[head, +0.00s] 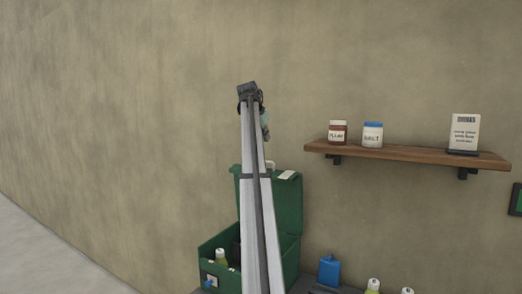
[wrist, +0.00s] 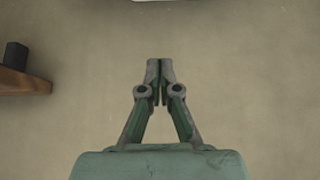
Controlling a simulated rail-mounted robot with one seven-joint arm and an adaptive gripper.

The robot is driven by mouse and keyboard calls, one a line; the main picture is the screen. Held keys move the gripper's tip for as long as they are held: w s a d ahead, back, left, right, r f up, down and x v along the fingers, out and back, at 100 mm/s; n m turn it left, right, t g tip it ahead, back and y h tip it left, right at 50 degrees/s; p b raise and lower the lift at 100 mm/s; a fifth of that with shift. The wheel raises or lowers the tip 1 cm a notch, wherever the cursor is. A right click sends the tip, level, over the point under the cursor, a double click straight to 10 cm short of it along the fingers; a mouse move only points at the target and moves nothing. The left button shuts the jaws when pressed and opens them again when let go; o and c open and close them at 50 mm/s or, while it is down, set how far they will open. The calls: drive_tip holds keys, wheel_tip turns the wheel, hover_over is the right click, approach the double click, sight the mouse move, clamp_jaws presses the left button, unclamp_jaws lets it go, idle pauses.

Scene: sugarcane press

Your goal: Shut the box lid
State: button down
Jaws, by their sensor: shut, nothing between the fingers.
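A green box (head: 212,248) stands at the lower middle of the head view, partly hidden behind my arm. Its green lid (head: 285,205) is raised and stands upright at the back, with a pale handle on its top edge. Bottles with yellow-green contents show inside the box. My gripper (wrist: 160,72) is shut and empty in the wrist view, its fingertips together, with the plain wall behind. In the head view the gripper is mostly hidden by my arm, above the lid. The box does not show clearly in the wrist view.
A blue flask (head: 329,270) and small bottles stand right of the box. The wall at left is bare.

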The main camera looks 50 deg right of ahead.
drive_tip(key=p, duration=0.2)
hover_over(268, 169)
drive_tip(key=d, duration=0.3)
drive_tip(key=f, duration=0.7)
drive_tip(key=shift+w+d, duration=0.1)
drive_tip(key=shift+w, duration=0.2)
drive_tip(key=a, duration=0.1)
drive_tip(key=a+f+p, duration=0.1)
drive_tip(key=shift+s+a+f, duration=0.15)
drive_tip(key=shift+s+a, duration=0.05)
drive_tip(key=shift+a, duration=0.2)
drive_tip(key=shift+a+f, duration=0.25)
drive_tip(key=shift+a, duration=0.15)
